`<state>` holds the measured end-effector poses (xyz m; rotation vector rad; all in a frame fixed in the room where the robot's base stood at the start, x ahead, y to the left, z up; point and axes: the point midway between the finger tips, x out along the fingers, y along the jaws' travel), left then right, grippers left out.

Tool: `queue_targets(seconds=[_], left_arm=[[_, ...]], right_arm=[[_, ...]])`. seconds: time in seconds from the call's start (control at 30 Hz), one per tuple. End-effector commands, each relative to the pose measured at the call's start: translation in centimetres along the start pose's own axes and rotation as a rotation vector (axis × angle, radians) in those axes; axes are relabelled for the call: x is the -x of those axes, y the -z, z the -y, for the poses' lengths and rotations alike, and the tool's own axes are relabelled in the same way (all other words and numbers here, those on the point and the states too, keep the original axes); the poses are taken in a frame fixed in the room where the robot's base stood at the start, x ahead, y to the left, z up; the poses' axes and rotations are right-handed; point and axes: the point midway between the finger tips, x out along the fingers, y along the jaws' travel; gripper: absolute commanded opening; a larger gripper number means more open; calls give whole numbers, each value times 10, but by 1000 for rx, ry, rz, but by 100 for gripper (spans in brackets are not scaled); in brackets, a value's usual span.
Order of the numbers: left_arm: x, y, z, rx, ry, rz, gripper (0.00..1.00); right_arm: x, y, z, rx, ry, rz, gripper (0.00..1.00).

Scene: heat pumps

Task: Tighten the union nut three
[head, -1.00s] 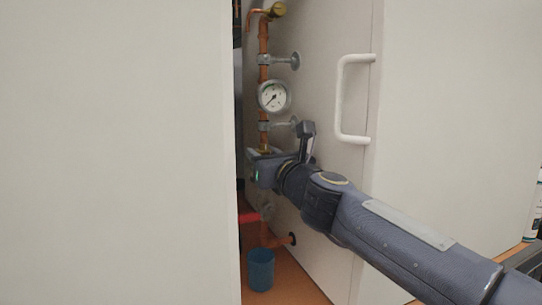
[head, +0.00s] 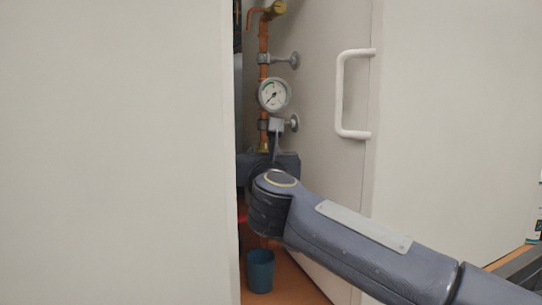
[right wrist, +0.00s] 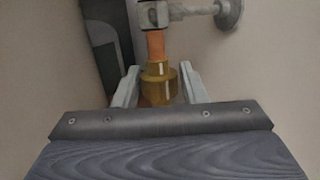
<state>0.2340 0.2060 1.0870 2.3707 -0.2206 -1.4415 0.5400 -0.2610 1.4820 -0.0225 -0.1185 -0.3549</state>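A brass union nut (head: 263,147) sits on the upright copper pipe (head: 263,42), below the pressure gauge, with its lower part hidden behind my right gripper (head: 270,162). In the right wrist view the yellow brass nut (right wrist: 158,84) stands between the two pale fingers of my right gripper (right wrist: 158,78). A finger is on each side of it, with narrow gaps showing, so the gripper looks open around it. In the head view the fingertips are hidden by the gripper body and wrist. My left gripper is not in view. I cannot tell which number the nut carries.
A round gauge (head: 273,94) and wall clamps (head: 279,59) are on the pipe above. A white door handle (head: 342,95) is to the right. A blue cup (head: 260,270) stands on the orange floor below. A large white panel (head: 115,150) fills the left side.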

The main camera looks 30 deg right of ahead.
Motion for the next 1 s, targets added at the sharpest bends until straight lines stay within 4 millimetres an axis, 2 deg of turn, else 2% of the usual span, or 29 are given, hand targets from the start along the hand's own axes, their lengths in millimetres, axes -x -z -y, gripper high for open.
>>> queue_targets(seconds=[0.03,0.1,0.53,0.63,1.0], left_arm=[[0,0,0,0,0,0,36],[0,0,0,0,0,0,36],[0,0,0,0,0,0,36],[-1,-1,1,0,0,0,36],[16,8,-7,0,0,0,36]], right_arm=[[0,0,0,0,0,0,45],[0,0,0,-1,0,0,54],[0,0,1,-2,-15,0,55],[0,0,3,-12,-84,2,55],[0,-2,1,-46,-371,0,55]])
